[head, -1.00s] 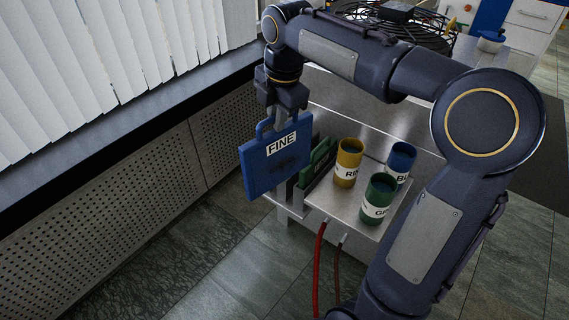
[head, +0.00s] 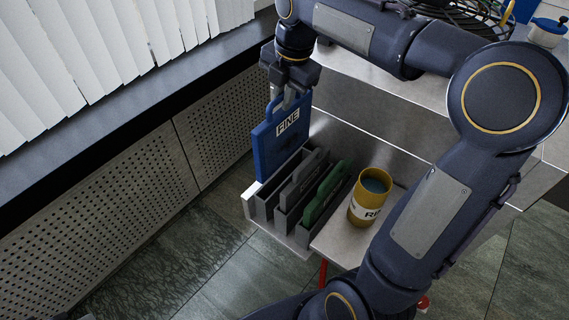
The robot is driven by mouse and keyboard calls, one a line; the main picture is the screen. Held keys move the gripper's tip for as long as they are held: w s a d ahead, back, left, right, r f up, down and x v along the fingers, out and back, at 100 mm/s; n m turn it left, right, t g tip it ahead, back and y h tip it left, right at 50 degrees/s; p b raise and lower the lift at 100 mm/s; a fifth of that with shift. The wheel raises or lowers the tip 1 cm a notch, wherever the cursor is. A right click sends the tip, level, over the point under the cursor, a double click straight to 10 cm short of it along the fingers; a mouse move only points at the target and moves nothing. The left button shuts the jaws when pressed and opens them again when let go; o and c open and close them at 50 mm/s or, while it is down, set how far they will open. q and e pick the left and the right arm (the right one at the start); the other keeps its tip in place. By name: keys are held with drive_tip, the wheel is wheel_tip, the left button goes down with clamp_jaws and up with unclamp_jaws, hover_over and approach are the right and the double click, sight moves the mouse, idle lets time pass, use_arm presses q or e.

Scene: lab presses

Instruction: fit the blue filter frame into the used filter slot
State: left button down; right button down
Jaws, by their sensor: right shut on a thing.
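The blue filter frame (head: 268,147), labelled FINE, hangs upright from my right gripper (head: 287,98), which is shut on its handle. Its lower edge is at the far left part of the slotted rack (head: 249,204); I cannot tell whether it is above the slot or slightly inside. The rack has a dark open slot (head: 264,208) at the left. A grey frame (head: 302,182) and a green frame (head: 325,192) stand in the slots to its right. Their labels are too small to read, so I cannot tell which slot is the used one. My left gripper is not in view.
A yellow cup (head: 363,210) stands on the metal shelf right of the rack, close to my right arm. A perforated wall panel (head: 120,205) and dark sill run along the left.

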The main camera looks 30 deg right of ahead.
sight(284, 148)
wheel_tip(284, 148, down, 16)
drive_tip(key=shift+s+r+b, duration=0.1)
drive_tip(key=shift+r+b, duration=0.05)
drive_tip(key=shift+b, duration=0.6)
drive_tip(key=c, duration=1.5)
unclamp_jaws()
drive_tip(key=shift+o, duration=0.2)
